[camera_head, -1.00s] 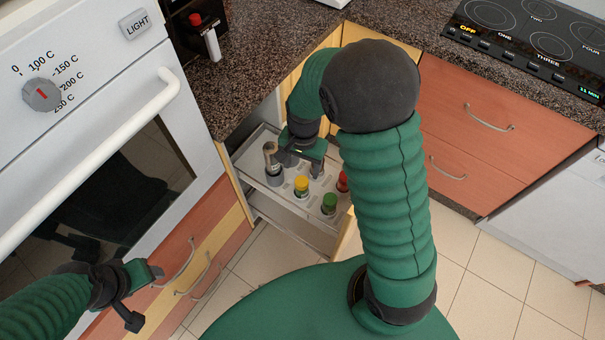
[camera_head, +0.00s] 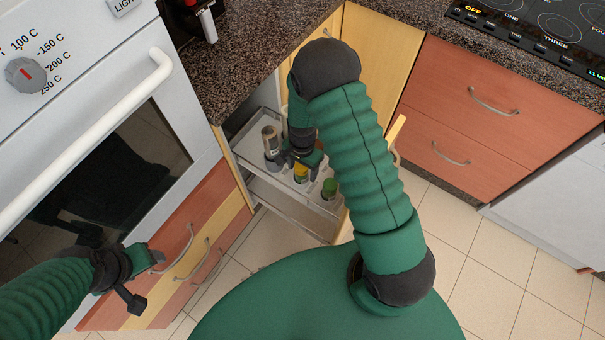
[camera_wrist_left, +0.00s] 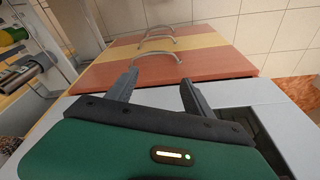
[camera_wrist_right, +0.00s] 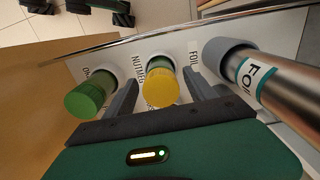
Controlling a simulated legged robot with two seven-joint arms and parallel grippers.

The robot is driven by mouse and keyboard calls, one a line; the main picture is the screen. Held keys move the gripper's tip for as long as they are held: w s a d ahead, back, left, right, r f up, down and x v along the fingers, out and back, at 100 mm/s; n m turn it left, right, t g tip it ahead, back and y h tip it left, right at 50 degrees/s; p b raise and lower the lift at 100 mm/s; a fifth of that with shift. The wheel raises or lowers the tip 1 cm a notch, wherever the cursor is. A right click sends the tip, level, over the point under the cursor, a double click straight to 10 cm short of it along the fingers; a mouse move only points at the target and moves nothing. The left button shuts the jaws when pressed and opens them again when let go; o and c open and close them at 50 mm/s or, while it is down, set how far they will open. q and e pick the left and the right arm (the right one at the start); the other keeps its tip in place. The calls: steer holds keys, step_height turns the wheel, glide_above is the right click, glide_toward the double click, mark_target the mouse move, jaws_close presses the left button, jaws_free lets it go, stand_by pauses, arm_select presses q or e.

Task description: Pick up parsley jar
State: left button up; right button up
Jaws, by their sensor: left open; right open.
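Several jars stand in a pulled-out drawer rack. One has a yellow lid (camera_head: 301,171), also in the right wrist view (camera_wrist_right: 160,88), beside a label like "NUTMEG". Another has a green lid (camera_head: 329,187), also in the right wrist view (camera_wrist_right: 88,98); its label is only partly visible. I read no parsley label. My right gripper (camera_head: 294,160) is over the rack, open. In the right wrist view its fingers (camera_wrist_right: 163,84) lie on either side of the yellow-lidded jar; contact is unclear. My left gripper (camera_head: 148,280) is open and empty by the oven-side drawers, also in the left wrist view (camera_wrist_left: 158,80).
A silver foil roll (camera_wrist_right: 285,88) stands in the rack beside the yellow-lidded jar, also in the head view (camera_head: 269,141). The oven (camera_head: 110,120) is at left, the dark countertop (camera_head: 250,60) behind, the red drawers (camera_head: 490,115) at right. The tiled floor (camera_head: 500,270) looks clear.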

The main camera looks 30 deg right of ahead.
steer(key=shift+w+a+f, duration=0.1)
steer(key=shift+a+f, duration=0.05)
steer(key=shift+f, duration=0.15)
steer(key=shift+a+r, duration=0.1)
steer(key=shift+a, duration=0.05)
steer(key=shift+d, duration=0.25)
steer(key=c, duration=0.9)
jaws_close()
steer(key=shift+a, duration=0.15)
